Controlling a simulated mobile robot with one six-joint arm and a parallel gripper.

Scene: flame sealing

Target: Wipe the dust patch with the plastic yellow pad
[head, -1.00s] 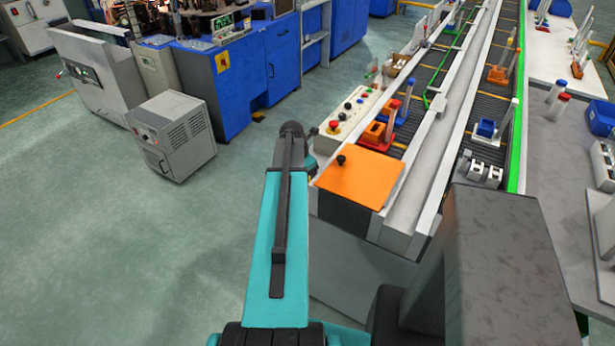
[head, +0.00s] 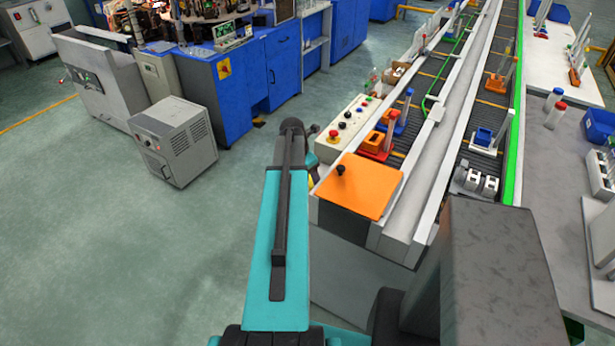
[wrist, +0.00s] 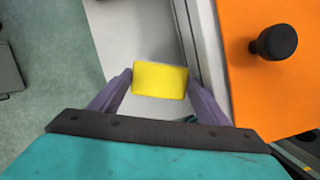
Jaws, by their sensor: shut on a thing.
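My gripper (wrist: 160,88) is shut on the yellow pad (wrist: 160,80), which sits between its two purple fingers in the wrist view. The pad is over a pale grey surface, left of an orange panel; I cannot tell whether it touches anything. In the head view my arm hides most of the gripper, and only a sliver of yellow shows beside the arm's end. I cannot make out the dust patch in either view.
The orange panel (head: 361,185) with a black knob (wrist: 275,42) is close on the right. Behind it are a control box (head: 345,122) with buttons and the conveyor (head: 440,85) with coloured holders. A grey cabinet (head: 174,140) stands on the left; open floor lies between.

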